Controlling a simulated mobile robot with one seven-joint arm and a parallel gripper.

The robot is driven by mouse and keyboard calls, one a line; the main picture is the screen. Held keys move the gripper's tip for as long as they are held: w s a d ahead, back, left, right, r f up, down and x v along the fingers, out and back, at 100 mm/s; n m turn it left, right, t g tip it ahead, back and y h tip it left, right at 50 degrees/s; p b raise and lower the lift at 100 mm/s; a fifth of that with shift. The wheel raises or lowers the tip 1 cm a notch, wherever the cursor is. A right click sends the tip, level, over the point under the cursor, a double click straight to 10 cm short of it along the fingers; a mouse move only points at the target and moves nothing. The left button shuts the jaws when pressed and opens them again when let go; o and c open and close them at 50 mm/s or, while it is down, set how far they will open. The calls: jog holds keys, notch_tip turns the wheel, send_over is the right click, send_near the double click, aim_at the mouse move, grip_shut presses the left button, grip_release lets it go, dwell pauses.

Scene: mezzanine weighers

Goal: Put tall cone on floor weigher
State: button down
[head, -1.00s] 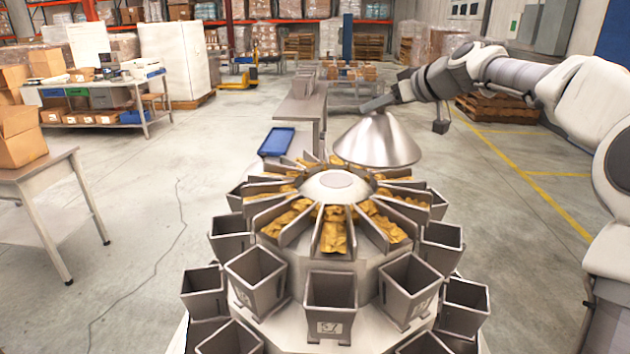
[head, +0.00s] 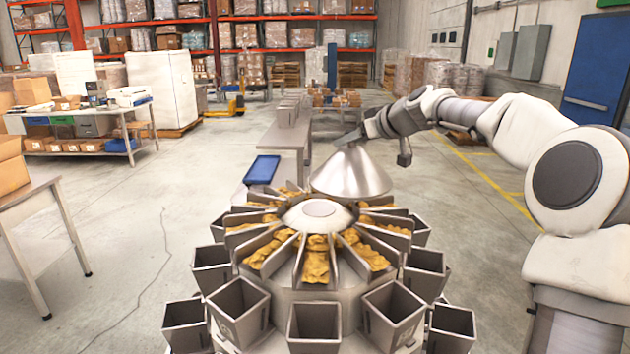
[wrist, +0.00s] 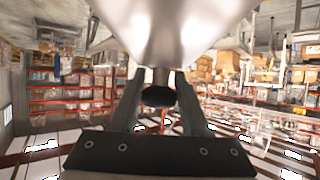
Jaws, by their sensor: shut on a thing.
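The tall cone (head: 350,174) is a smooth, shiny metal cone with its point up and wide rim down. My gripper (head: 350,139) is shut on its narrow top and holds it upright. In the wrist view the cone (wrist: 170,30) fills the top middle, and my gripper (wrist: 159,98) has a finger on each side of its short stem. The weigher (head: 325,270) is a round metal machine with a low, pale dome (head: 318,211) at its centre. In the picture the cone overlaps the weigher's far right side, behind the dome; its height above it is hard to tell.
Radial metal troughs with golden packs (head: 316,262) surround the dome, and grey buckets (head: 313,325) ring the weigher. Behind it stand a metal table (head: 283,138) and a blue tray (head: 262,170). Another table (head: 25,205) is at left. Open floor (head: 140,230) lies between.

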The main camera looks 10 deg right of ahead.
aim_at(343, 162)
jog(key=w+a+f, duration=0.1)
jog(key=a, duration=0.1)
jog(key=w+a+f+p, duration=0.1)
jog(key=w+a+f, duration=0.1)
jog(key=w+a+f+p, duration=0.1)
jog(key=a, duration=0.2)
jog(key=shift+w+f, duration=0.15)
jog(key=shift+f, duration=0.2)
jog(key=shift+f+p, duration=0.4)
jog(key=shift+f, duration=1.6)
jog(key=shift+f, duration=0.2)
jog(key=shift+c, duration=1.9)
grip_release()
jog(key=shift+r, duration=0.25)
jog(key=b+v, duration=0.3)
jog(key=v, duration=0.7)
jog(key=shift+d+f+b, duration=0.1)
jog(key=shift+f+b, duration=0.05)
jog(key=shift+b, duration=0.2)
jog(key=shift+v, duration=1)
